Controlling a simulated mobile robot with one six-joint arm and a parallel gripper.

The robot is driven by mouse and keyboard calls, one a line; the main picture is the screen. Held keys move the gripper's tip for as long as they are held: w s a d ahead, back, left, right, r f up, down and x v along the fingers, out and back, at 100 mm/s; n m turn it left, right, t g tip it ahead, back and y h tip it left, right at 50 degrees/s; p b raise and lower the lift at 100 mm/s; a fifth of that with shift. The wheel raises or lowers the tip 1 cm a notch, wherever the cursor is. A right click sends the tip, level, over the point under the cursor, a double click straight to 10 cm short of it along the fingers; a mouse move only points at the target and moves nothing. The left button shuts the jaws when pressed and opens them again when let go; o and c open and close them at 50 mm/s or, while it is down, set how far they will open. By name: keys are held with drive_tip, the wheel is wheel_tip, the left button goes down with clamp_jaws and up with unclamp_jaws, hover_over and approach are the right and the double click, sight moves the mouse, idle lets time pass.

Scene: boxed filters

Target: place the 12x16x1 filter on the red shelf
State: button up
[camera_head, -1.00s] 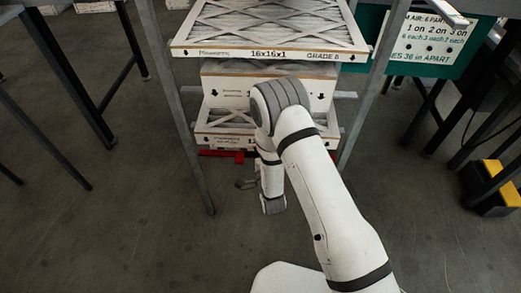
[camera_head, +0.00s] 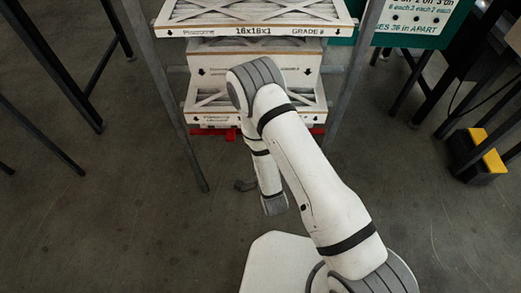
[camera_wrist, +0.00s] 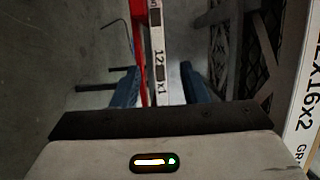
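In the wrist view a white filter edge (camera_wrist: 157,55) shows end-on, with print reading "12", a dark patch, then "x1". It lies alongside a red shelf strip (camera_wrist: 138,40). My gripper (camera_wrist: 160,88) has its two blue fingers apart, one on each side of the red strip and filter edge. A dark gap shows between the filter and the right finger. In the head view the red shelf (camera_head: 212,132) is low in the rack, under a white boxed filter (camera_head: 205,117) whose print is too small to read. My arm hides part of both, and my fingers cannot be made out there.
A thicker filter (camera_wrist: 306,105) marked "12x16x2" is at the right of the wrist view. A filter marked 16x16x1 (camera_head: 250,31) lies on the rack's upper level. Grey rack posts (camera_head: 180,115) flank the shelves.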

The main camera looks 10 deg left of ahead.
drive_tip(key=shift+b+v, duration=1.5)
drive_tip(key=shift+b, duration=1.4)
drive_tip(key=shift+s, duration=0.1)
